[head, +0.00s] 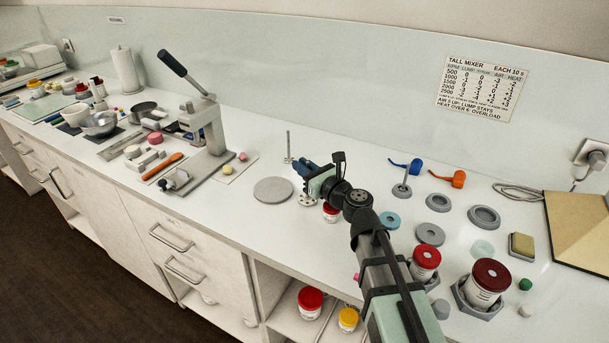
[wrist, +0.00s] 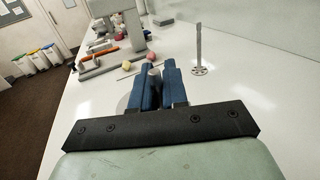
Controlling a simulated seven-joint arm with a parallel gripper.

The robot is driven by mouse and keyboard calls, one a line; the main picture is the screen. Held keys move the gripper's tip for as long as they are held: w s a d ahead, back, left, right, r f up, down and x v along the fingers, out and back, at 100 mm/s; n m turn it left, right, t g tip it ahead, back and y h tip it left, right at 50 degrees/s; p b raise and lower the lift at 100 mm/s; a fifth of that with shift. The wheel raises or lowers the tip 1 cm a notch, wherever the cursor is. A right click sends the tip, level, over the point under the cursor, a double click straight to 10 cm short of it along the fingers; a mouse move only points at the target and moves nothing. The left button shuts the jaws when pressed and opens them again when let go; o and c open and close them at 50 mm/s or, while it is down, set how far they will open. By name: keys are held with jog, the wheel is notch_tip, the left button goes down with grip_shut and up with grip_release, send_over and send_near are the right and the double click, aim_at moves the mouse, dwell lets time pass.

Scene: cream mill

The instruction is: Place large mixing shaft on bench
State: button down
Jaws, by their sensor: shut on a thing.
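My gripper (head: 312,178) is over the middle of the bench (head: 240,215), with its blue fingers shut on a grey shaft (wrist: 154,77). In the head view a light disc with holes (head: 307,200) shows under the fingers and appears to be the foot of this held shaft, taken as the large mixing shaft. Most of the shaft is hidden by the gripper. I cannot tell whether the disc touches the bench. A second thin shaft (head: 289,146) stands upright on a small holed disc behind the gripper; it also shows at the right in the wrist view (wrist: 199,48).
A flat round grey plate (head: 273,190) lies left of the gripper. A red-labelled jar (head: 331,213) stands close to the gripper's right. A lever press (head: 205,130) stands farther left. Rings, jars and scoops crowd the right. Bench around the standing shaft is clear.

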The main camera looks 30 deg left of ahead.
notch_tip(320, 180, up, 9)
jog(key=w+d+f+m+t+h, duration=0.2)
jog(key=w+d+m+t+h, duration=0.55)
jog(key=w+d, duration=1.5)
jog(key=s+d+m+t+h, duration=0.1)
jog(key=d+m+t+h, duration=0.2)
jog(key=d, duration=2.7)
jog(key=f+m+h, duration=0.1)
jog(key=m+h, duration=0.1)
jog(key=h, duration=0.3)
jog(key=shift+s+d+m+h, duration=0.2)
jog(key=shift+s+m+h, duration=0.1)
jog(key=shift+m+h, duration=0.05)
jog(key=shift+d+t, duration=0.15)
jog(key=shift+t, duration=0.1)
